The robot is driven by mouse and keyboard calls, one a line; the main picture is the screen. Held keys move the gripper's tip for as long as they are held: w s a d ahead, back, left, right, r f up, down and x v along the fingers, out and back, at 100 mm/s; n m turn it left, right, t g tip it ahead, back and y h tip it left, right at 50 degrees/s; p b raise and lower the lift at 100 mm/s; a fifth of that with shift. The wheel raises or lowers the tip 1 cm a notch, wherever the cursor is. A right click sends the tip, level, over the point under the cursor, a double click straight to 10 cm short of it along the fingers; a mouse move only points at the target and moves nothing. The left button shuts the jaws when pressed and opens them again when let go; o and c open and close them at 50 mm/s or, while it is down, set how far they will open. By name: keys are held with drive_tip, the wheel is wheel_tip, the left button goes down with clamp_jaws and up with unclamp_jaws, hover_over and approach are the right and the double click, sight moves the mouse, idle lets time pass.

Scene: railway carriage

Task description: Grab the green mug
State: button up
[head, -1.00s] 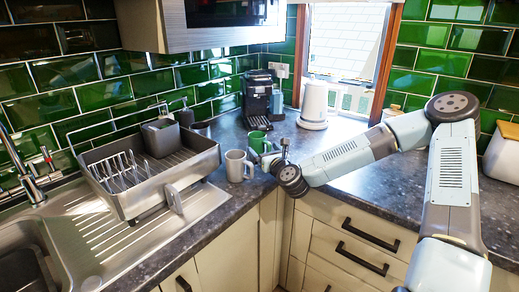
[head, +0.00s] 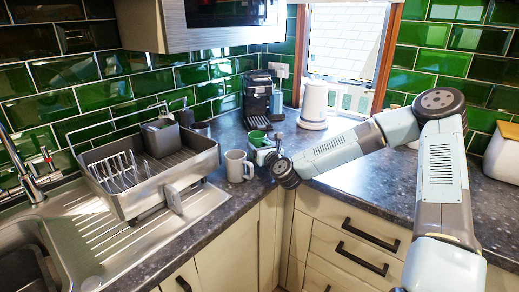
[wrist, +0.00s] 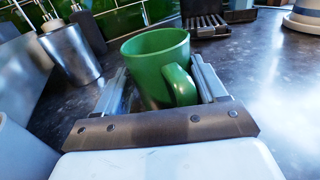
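The green mug (head: 255,136) stands on the dark countertop in front of the coffee machine, and my gripper (head: 262,150) hides its lower part in the head view. In the wrist view the green mug (wrist: 152,70) is upright between the two fingers of my gripper (wrist: 160,66). Its handle points toward the wrist camera and to the right. The fingers are apart, one on each side of the mug. A narrow gap seems to show beside the mug, and I see no clear grip on it.
A grey mug (head: 237,166) stands just left of my gripper, near the counter edge. A dish rack (head: 150,190) is to the left. The black coffee machine (head: 257,95) and a white kettle (head: 313,104) stand behind. The counter (head: 370,190) is clear to the right.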

drive_tip(key=c, duration=0.6)
drive_tip(key=shift+c, duration=0.4)
drive_tip(key=shift+r, duration=0.1)
